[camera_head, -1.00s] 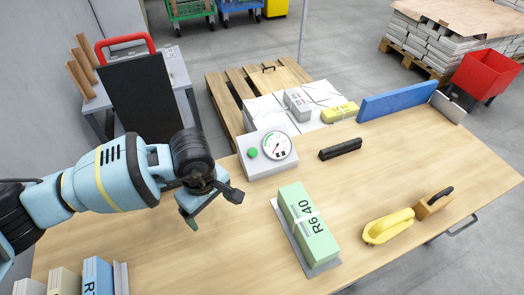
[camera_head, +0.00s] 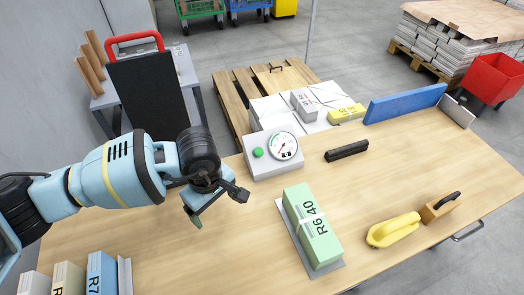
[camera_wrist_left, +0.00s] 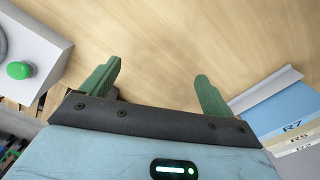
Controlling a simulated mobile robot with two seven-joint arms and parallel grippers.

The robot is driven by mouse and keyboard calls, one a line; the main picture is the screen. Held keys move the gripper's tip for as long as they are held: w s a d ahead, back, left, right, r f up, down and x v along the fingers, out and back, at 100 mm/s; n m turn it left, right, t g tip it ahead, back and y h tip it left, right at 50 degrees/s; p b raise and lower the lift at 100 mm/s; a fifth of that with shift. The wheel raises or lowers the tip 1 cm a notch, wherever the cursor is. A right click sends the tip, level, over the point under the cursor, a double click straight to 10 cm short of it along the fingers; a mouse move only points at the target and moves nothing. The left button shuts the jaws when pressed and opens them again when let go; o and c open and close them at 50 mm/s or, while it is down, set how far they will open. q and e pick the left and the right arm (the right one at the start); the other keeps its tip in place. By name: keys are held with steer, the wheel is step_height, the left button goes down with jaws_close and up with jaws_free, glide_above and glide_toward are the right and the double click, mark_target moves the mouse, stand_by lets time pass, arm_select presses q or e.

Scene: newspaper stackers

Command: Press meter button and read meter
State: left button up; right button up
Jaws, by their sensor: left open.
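The meter (camera_head: 272,157) is a white box near the far edge of the table, with a round dial (camera_head: 284,146) and a green button (camera_head: 258,153) left of the dial. The dial has a red needle, but its numbers are too small to read. My left gripper (camera_head: 218,207) is open and empty above the table, in front and to the left of the meter, apart from it. In the left wrist view its two green fingers (camera_wrist_left: 154,90) are spread over bare wood, and the green button (camera_wrist_left: 19,70) shows at the left edge. My right gripper is not in view.
A green R640 bundle (camera_head: 312,226) lies on a grey plate right of my left gripper. A black bar (camera_head: 346,151), a yellow-handled tool (camera_head: 392,230) and a wooden block (camera_head: 438,207) lie further right. Labelled bundles (camera_head: 68,279) stand at the lower left.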

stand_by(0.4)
arm_select(q)
jaws_close()
stand_by(0.5)
stand_by(1.1)
